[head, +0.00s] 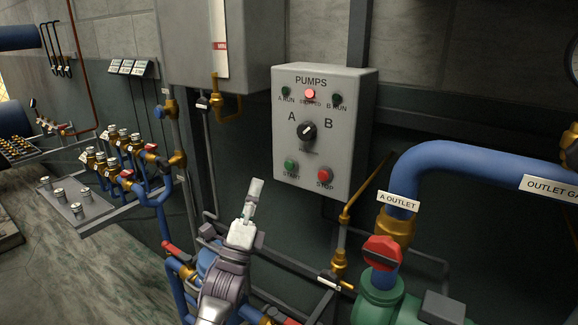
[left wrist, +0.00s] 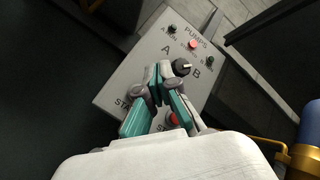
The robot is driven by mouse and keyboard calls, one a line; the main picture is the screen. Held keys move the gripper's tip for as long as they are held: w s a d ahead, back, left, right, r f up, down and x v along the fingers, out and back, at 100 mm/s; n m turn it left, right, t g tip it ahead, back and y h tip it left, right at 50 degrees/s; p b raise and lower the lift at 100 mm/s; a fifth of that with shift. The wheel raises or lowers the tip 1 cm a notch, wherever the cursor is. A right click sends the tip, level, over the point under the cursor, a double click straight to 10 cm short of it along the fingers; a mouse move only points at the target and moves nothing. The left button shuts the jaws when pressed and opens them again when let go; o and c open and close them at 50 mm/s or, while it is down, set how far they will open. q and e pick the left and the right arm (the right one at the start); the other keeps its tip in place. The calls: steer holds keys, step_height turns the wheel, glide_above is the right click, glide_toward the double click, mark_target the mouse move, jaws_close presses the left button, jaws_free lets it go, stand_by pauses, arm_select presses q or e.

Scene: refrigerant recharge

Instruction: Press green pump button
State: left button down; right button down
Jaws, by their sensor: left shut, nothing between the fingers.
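The green START button (head: 291,165) sits at the lower left of the grey PUMPS box (head: 345,150), left of the red STOP button (head: 325,175). My left gripper (head: 256,186) is shut and empty, fingers pointing up, and appears below and left of the green button in the head view. In the left wrist view the shut fingertips (left wrist: 158,70) overlap the box face near the black selector knob (left wrist: 181,67). The green button is hidden there behind the fingers, and the red button (left wrist: 173,119) is partly covered. Contact with the box is not visible. My right gripper is out of view.
The red lamp (head: 309,93) at the top of the box glows. A blue outlet pipe (head: 460,157) with a red valve handle (head: 382,252) stands at the right. Brass valves and a manifold (head: 120,160) are at the left. A thin brass pipe (head: 365,190) runs below the box.

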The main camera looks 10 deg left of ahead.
mark_target(290, 165)
arm_select(q)
steer(key=shift+w, duration=0.15)
steer(key=w+d+b, duration=0.1)
steer(key=w, duration=0.1)
steer(key=w+d+b, duration=0.1)
steer(key=w+b, duration=0.1)
steer(key=w, duration=0.1)
steer(key=w+d+b, duration=0.1)
steer(key=w+b, duration=0.1)
steer(key=w, duration=0.1)
stand_by(0.3)
stand_by(1.2)
steer(key=shift+w+d+b, duration=0.15)
steer(key=shift+w+b, duration=0.3)
steer(key=shift+b, duration=0.1)
